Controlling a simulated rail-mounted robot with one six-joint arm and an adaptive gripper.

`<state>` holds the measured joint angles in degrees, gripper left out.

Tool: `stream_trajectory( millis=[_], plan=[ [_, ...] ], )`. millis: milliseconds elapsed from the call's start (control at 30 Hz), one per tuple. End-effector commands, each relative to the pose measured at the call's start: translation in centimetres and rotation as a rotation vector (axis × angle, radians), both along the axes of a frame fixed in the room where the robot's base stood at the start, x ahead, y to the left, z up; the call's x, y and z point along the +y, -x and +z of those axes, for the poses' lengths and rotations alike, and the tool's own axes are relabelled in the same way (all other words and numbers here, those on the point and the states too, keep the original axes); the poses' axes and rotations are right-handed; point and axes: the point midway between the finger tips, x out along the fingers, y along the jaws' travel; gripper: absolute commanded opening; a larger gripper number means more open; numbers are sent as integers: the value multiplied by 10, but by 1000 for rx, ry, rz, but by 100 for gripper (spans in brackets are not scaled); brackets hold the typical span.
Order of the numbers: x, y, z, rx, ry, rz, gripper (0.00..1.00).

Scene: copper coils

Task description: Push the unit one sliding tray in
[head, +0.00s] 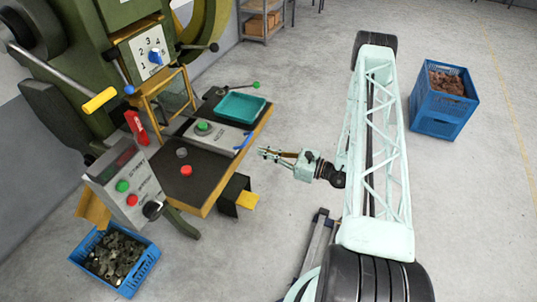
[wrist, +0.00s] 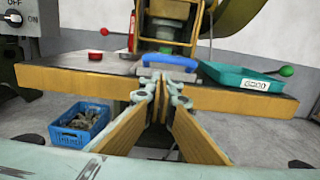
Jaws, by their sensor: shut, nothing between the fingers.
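The sliding tray (head: 222,143) is a grey plate on the dark worktable, with a green round piece (head: 204,127) on it. Its blue handle (head: 242,142) is at the table's edge facing my arm; the handle also shows in the wrist view (wrist: 157,63). The tray's grey front (wrist: 176,75) reaches the table's front edge there, partly hidden behind my fingers. My gripper (head: 266,153) is shut and empty, just outside the table edge and pointing toward the handle. In the wrist view, my gripper (wrist: 160,84) is below the handle in the picture; contact cannot be told.
A teal bin (head: 241,107) stands beside the tray on the table (head: 166,158). A control box (head: 126,184) and red button (head: 187,170) are on the other side. Blue crates (head: 127,284) (head: 437,125) stand on the floor. The green press rises behind.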

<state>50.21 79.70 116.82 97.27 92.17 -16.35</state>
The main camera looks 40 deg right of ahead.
Motion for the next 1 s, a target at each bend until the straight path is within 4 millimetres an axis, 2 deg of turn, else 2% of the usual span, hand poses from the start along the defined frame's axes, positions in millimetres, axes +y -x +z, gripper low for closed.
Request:
stream_trajectory(
  millis=[700,1000],
  plan=[
    [34,-54,0,0,1,1,0],
    [40,-64,0,-1,1,1,0]
  ],
)
